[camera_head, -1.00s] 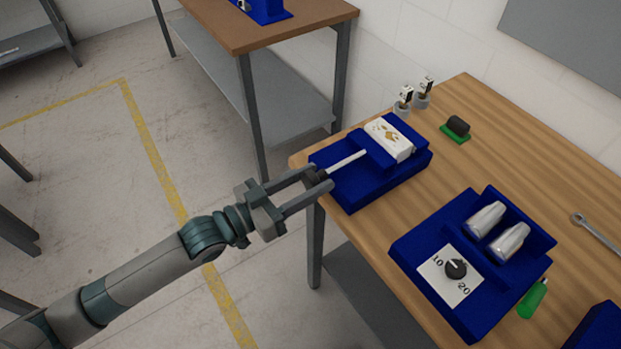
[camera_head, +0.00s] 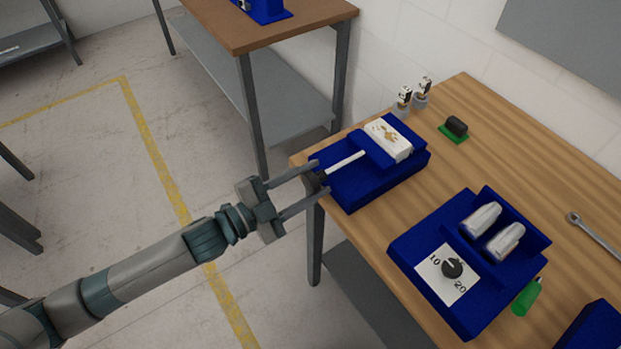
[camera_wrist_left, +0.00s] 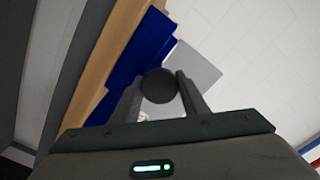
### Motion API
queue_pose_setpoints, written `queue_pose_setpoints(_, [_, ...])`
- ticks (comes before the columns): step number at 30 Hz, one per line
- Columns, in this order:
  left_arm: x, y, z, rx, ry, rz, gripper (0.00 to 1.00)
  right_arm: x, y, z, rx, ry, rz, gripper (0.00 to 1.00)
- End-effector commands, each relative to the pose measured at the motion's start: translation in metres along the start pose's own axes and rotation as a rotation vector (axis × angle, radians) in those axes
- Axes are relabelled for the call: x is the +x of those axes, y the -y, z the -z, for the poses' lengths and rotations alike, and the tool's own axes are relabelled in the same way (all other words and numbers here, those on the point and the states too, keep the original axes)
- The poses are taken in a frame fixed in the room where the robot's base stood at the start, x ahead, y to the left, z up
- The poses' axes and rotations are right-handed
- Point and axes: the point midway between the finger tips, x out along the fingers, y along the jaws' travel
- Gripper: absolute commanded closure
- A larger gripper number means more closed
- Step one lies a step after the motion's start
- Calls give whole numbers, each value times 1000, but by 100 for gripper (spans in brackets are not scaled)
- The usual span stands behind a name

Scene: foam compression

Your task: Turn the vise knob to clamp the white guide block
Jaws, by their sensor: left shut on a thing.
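The blue vise (camera_head: 372,187) sits at the near left corner of the wooden table. The white guide block (camera_head: 388,140) lies in the vise, toward its back end. A light rod runs from the vise jaw to the dark round knob (camera_head: 313,183) at the table's edge. My left gripper (camera_head: 316,180) is shut on the knob, with one finger on each side. In the left wrist view the knob (camera_wrist_left: 159,86) shows as a dark disc between the two fingertips. The far part of the vise (camera_wrist_left: 146,45) is partly hidden there. My right gripper is not in view.
A blue fixture (camera_head: 400,250) with two metal cylinders and a dial plate stands to the right on the table (camera_head: 480,140). Two small posts stand behind the vise. A dark cylinder on a green base (camera_head: 454,130) and a wrench (camera_head: 595,237) lie farther back.

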Motion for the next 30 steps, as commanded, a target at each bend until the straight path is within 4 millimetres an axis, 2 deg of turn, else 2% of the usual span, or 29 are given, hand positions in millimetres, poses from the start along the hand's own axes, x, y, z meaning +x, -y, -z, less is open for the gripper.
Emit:
queue_pose_setpoints(18, [-1, -2, -2, 529, 5, -5, 82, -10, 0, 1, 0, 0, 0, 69])
queue_pose_setpoints(30, [-1, -2, -2, 648, 4, -4, 82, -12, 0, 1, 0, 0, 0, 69])
